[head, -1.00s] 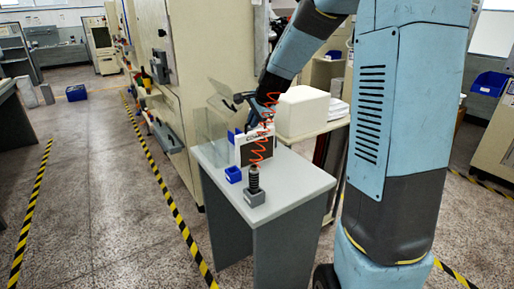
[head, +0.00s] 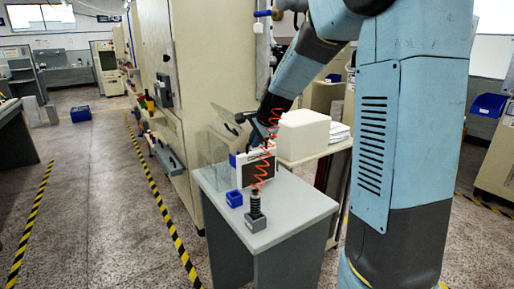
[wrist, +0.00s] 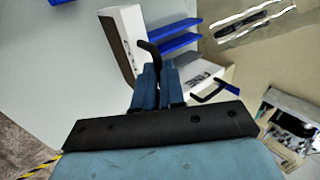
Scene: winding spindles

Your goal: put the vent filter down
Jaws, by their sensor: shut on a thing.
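The vent filter appears to be the white box with a dark front face (head: 258,173), upright at the far side of the grey table (head: 295,207). I cannot tell whether its base touches the top. In the wrist view its white side and dark face (wrist: 123,42) show just beyond my fingers. My gripper (wrist: 158,70) is shut on a black bent piece that looks like its handle. In the head view my gripper (head: 254,140) is small and partly hidden, just above the box.
A blue bin (head: 234,198) and a black ribbed post on a grey block (head: 256,213) stand in front of the box. A clear panel (head: 213,155) stands left. A large white container (head: 303,135) is behind right. The table's right front is clear.

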